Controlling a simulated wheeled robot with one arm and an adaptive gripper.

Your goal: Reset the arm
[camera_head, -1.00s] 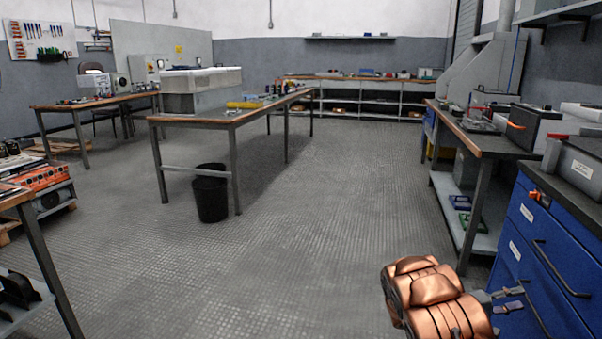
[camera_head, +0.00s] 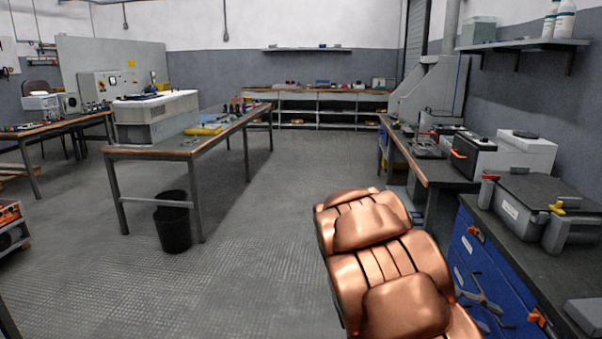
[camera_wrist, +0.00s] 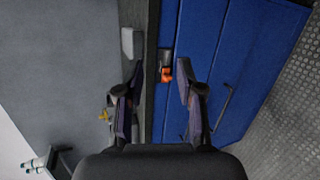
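My copper-coloured arm (camera_head: 385,265) reaches up from the bottom of the head view, right of centre. My gripper (camera_head: 482,302) shows partly beyond it, in front of the blue drawer cabinet (camera_head: 465,255). In the wrist view my gripper (camera_wrist: 160,78) has its two dark fingers well apart, with nothing held between them. Beyond the fingers lie the cabinet's blue front and dark top edge. An orange-and-black piece (camera_wrist: 166,73) on the cabinet shows between the fingertips. I cannot tell the exact gap to the cabinet.
The dark countertop at the right holds a grey box (camera_head: 545,195) with a yellow part. A white machine (camera_head: 515,155) stands behind it. A long workbench (camera_head: 190,146) and a black bin (camera_head: 172,228) stand left of centre. The middle floor (camera_head: 270,210) is open.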

